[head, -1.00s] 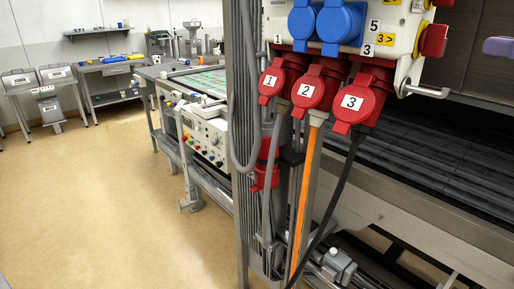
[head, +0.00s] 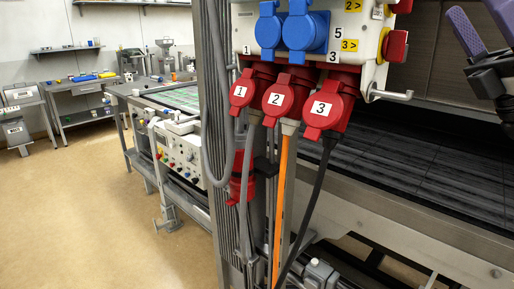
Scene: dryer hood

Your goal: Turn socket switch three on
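The socket box (head: 362,68) is a pale panel at the top centre in the head view. Socket switch three (head: 396,46) is a red knob on a yellow base on the box's right side, beside the yellow "3>" label (head: 350,45). The red socket 3 (head: 326,108) has a black cable plugged in below. My gripper (head: 474,8) is at the top right edge, with purple fingers apart and nothing seen between them. It is to the right of the switch and clear of it. Part of it is cut off by the frame.
Another red knob (head: 401,5) sits just above, by the "2>" label. A metal hook (head: 388,95) sticks out under the box's right side. Red sockets 1 (head: 243,86) and 2 (head: 280,97), blue sockets (head: 305,30) and a dark conveyor (head: 420,160) are near. Open floor (head: 110,220) lies left.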

